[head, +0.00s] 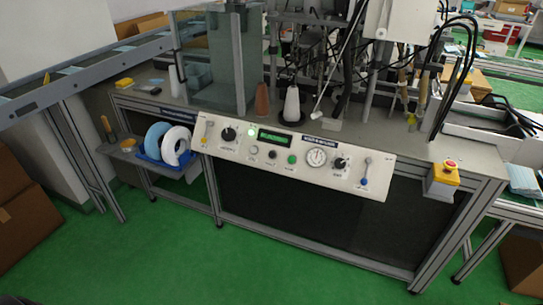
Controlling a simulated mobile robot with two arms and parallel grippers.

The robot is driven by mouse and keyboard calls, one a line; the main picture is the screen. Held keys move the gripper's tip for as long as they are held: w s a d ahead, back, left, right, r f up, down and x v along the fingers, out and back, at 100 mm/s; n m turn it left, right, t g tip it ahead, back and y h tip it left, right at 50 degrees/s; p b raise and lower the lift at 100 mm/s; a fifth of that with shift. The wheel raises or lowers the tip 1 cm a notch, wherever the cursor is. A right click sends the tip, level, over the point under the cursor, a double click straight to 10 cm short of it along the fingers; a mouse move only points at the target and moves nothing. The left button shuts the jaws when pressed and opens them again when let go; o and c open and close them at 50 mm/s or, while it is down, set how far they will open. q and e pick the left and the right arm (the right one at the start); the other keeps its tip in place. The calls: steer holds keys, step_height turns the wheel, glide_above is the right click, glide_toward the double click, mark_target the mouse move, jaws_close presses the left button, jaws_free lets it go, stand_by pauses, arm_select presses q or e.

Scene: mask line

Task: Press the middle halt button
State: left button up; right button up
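A white control panel (225,143) slopes along the front of the workbench. Below its green-lit display (274,137) is a row of three small buttons. The left one (254,151) is pale, the middle one (272,154) is dark, and the right one (291,159) is green. The labels under them are too small to read. Neither of my grippers is in view, and nothing covers the buttons.
The panel also has black knobs (229,134), a round gauge (317,157) and a blue-tipped lever (365,173). A yellow box with a red button (450,165) hangs at the bench's right corner. Green floor (190,265) in front is clear. Cardboard boxes (25,215) stand left.

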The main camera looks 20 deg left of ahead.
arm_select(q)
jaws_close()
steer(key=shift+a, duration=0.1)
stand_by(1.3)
